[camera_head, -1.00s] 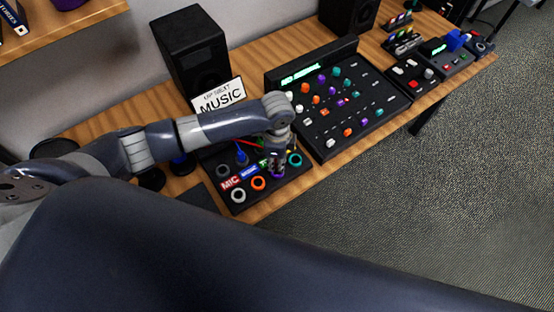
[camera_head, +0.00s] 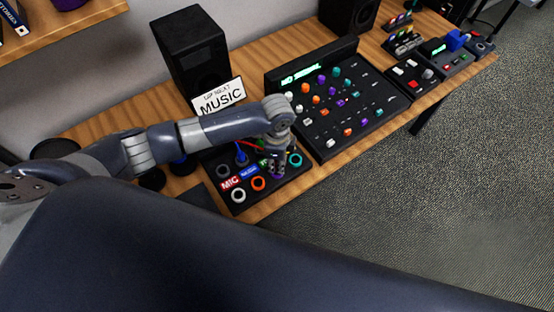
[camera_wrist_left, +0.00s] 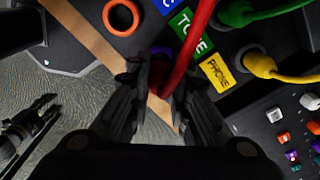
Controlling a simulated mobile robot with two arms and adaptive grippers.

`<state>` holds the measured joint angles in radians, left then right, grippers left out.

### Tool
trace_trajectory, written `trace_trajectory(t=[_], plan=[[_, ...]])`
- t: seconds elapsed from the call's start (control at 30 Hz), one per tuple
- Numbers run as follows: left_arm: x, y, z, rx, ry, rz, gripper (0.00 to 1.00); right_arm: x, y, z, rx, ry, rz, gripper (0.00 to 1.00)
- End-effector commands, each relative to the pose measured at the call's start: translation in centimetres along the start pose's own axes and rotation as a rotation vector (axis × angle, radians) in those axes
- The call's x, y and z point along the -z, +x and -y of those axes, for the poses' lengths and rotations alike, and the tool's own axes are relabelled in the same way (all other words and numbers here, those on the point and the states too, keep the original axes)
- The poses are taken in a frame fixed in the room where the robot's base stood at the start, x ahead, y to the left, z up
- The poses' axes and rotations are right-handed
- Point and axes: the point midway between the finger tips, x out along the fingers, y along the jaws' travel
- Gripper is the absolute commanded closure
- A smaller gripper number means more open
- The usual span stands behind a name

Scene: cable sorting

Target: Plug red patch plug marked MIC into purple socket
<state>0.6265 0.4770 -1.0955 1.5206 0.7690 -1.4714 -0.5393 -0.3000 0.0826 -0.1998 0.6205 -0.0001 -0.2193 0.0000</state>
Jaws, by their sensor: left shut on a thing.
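My left gripper (camera_head: 276,168) points down over the purple socket (camera_head: 279,177) on the patch panel. In the left wrist view its fingers (camera_wrist_left: 158,88) are shut on the red plug (camera_wrist_left: 160,84), which the fingers mostly hide. The red cable (camera_wrist_left: 196,40) runs up from it. The rim of the purple socket (camera_wrist_left: 160,50) shows right by the fingertips. I cannot tell how deep the plug sits. A red MIC label (camera_head: 230,183) lies on the panel. My right gripper (camera_wrist_left: 36,122) looks open and empty over the floor in the left wrist view.
Orange (camera_head: 258,184), white (camera_head: 238,196) and teal (camera_head: 295,160) sockets surround the purple one. Green (camera_wrist_left: 236,12) and yellow (camera_wrist_left: 260,64) plugs with cables stand close by. A mixer (camera_head: 335,105) is to the right, a speaker (camera_head: 192,50) behind.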

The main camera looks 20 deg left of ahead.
Motion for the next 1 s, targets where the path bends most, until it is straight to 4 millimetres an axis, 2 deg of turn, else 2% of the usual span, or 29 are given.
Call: trace_trajectory(t=[1.0], plan=[[0.07, 0.31, 0.03, 0.001, 0.000, -0.001, 1.00, 0.14, -0.47, 0.38, 0.004, 0.002, 0.000, 0.60]])
